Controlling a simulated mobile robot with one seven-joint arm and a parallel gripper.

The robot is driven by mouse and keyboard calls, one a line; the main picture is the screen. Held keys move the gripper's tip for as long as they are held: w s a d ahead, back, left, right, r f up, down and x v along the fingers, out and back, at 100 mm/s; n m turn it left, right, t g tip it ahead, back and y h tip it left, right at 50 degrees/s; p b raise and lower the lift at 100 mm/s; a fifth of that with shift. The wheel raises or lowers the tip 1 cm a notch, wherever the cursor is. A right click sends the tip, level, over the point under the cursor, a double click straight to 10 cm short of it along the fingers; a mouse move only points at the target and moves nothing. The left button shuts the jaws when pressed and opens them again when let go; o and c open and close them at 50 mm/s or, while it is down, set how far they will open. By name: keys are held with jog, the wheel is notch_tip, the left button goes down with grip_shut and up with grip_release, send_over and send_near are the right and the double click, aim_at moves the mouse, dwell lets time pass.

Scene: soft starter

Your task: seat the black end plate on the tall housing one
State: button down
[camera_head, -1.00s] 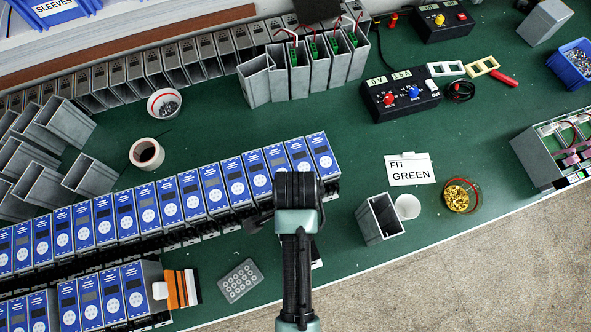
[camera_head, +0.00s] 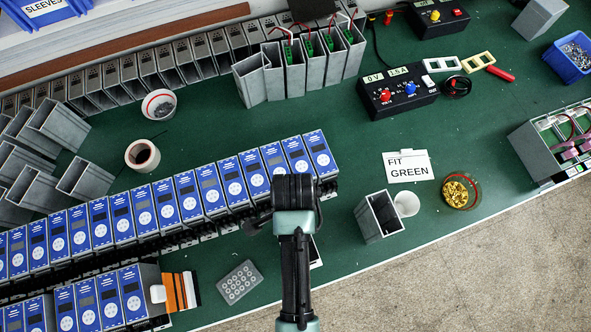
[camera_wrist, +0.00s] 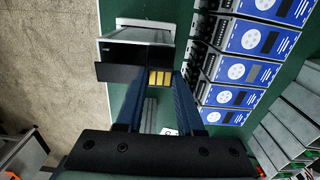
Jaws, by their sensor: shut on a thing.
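My gripper (camera_wrist: 162,84) shows in the wrist view with its blue fingers close together, shut on the black end plate (camera_wrist: 121,73). The plate reaches out to the left of the fingertips, and yellow blocks show between them. A grey housing (camera_wrist: 145,52) lies just beyond the plate in that view; whether they touch I cannot tell. In the head view my gripper (camera_head: 293,190) points down over the table, and my arm hides the plate and most of what lies under it. An open grey housing (camera_head: 368,219) stands to its right.
A long row of blue-faced units (camera_head: 190,195) runs just left of and behind my gripper. A grey button pad (camera_head: 240,282) and an orange-striped stack (camera_head: 181,291) lie at the front left. A white cup (camera_head: 406,204) and a brass-filled bowl (camera_head: 459,191) stand right. Green table is clear between.

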jog(key=shift+f+b, duration=0.3)
jog(key=shift+f, duration=0.3)
dwell(0.3)
grip_release()
dwell(0.4)
jog(key=shift+r, duration=0.1)
jog(key=shift+r+p, duration=0.85)
jog(key=shift+r, duration=2.6)
